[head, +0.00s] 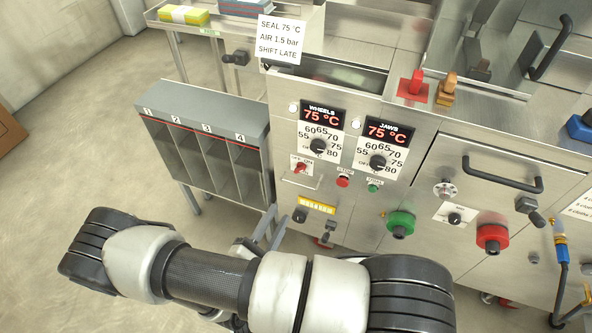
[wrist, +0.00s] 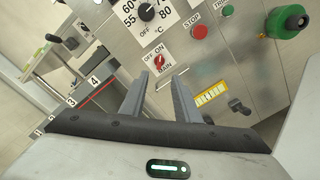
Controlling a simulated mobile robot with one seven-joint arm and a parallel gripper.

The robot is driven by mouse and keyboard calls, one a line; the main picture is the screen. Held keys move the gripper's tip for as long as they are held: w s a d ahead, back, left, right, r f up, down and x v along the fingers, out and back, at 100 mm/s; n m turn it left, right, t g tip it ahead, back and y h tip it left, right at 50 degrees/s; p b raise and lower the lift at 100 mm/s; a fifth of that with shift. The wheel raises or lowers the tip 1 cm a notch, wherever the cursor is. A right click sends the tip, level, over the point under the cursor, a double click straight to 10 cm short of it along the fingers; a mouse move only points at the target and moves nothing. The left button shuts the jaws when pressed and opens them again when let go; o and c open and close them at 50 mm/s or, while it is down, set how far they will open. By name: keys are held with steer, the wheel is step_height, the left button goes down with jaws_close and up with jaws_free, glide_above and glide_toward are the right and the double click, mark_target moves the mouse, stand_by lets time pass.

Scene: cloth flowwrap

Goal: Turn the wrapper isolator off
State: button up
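The wrapper isolator (head: 300,168) is a small red rotary handle on a white plate marked OFF and ON, at the left of the steel front panel, below the WHEELS dial. It also shows in the wrist view (wrist: 159,62), beyond the fingertips and roughly between them. The picture is too small to tell which mark the handle points to. My gripper (wrist: 159,82) is open, with its two grey fingers apart and nothing between them. In the head view my gripper (head: 266,228) is below and left of the isolator, partly hidden by my arm.
WHEELS (head: 323,115) and JAWS (head: 390,131) displays both read 75 °C, with dials below. A red STOP button (head: 343,181) and green button (head: 373,188) sit right of the isolator. A grey numbered rack (head: 205,112) stands left of the machine.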

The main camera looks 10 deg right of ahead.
steer(key=b, duration=0.2)
glide_toward(300, 171)
steer(key=x, duration=0.9)
steer(key=shift+f, duration=0.1)
steer(key=shift+n, duration=0.3)
jaws_close()
